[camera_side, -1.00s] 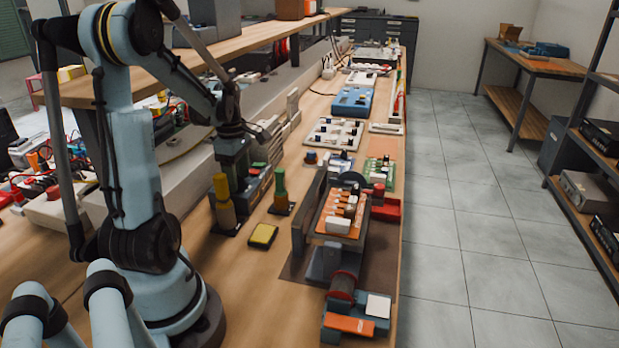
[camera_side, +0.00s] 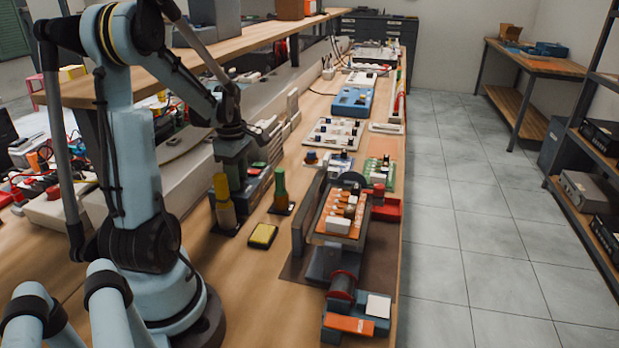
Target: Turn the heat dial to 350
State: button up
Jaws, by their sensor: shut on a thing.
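A dark box-like unit (camera_side: 258,172), with small green and red patches on it, stands on the wooden bench right of my arm. It looks like the heat station. I cannot make out its heat dial or any numbers, as my gripper and the angle hide that side. My gripper (camera_side: 238,178) points down at the near left of this unit, below my wrist. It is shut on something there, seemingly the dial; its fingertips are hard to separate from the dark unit.
Yellow-and-dark upright stand (camera_side: 223,205) and green-topped stand (camera_side: 281,190) are close to my gripper. A yellow sponge-like pad (camera_side: 263,236) lies in front. An orange board (camera_side: 341,212) sits in a holder to the right. Bare bench (camera_side: 225,268) shows at the front.

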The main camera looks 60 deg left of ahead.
jog(key=m, duration=0.7)
jog(key=shift+m, duration=0.4)
jog(key=m, duration=0.3)
jog(key=shift+m, duration=2.2)
jog(key=o, duration=1)
jog(key=shift+o, duration=0.2)
